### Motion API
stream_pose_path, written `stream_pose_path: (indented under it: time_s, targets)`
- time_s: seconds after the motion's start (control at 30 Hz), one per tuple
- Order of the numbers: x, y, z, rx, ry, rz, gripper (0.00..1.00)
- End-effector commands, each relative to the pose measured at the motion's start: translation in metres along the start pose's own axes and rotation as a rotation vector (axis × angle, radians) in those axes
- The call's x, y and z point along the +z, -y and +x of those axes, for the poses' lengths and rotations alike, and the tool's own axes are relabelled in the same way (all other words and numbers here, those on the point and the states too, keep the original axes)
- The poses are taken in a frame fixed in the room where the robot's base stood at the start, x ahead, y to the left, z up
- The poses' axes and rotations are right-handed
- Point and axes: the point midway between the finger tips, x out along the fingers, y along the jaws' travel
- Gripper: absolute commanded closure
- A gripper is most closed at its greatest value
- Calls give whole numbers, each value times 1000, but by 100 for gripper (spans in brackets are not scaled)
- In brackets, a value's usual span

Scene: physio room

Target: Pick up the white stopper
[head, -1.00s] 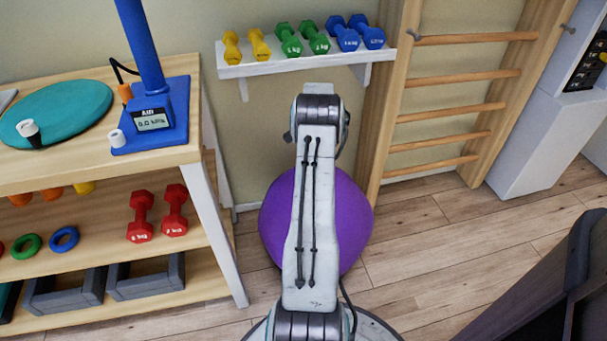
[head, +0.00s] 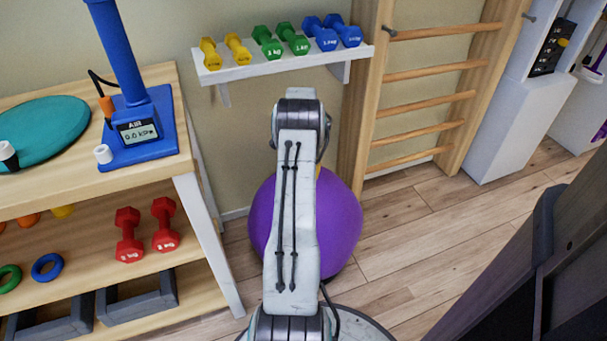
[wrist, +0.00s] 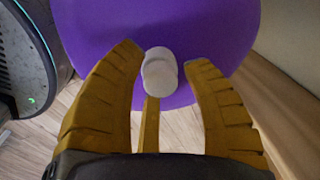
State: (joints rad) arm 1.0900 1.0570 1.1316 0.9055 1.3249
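The white stopper (wrist: 159,73) shows in the wrist view as a small, pale, rounded cylinder between the yellow fingertips of my gripper (wrist: 166,65). The fingers curve in around it and look closed on it, with a thin gap at the right finger. It covers the tip of the thin middle finger. In the head view my arm hides the stopper and most of my gripper, which hangs in front of the purple ball (head: 341,222). Another small white cylinder (head: 103,153) lies on the blue base of the air gauge (head: 137,131).
A wooden shelf table (head: 60,185) stands at left, with a teal disc (head: 45,128) and a black-and-white piece (head: 8,156) on top. A wall shelf (head: 285,66) holds coloured dumbbells. Wall bars (head: 425,106) stand behind. A dark structure (head: 520,270) fills the lower right. Floor (head: 420,235) shows between.

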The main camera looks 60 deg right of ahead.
Motion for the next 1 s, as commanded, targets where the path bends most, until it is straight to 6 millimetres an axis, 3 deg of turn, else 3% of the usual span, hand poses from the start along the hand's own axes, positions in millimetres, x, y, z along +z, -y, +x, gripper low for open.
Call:
stream_pose_path:
  time_s: [0.4,1.0]
  targets:
    - [0,0,0,0,0,0,93]
    - [6,1,-2,0,0,0,94]
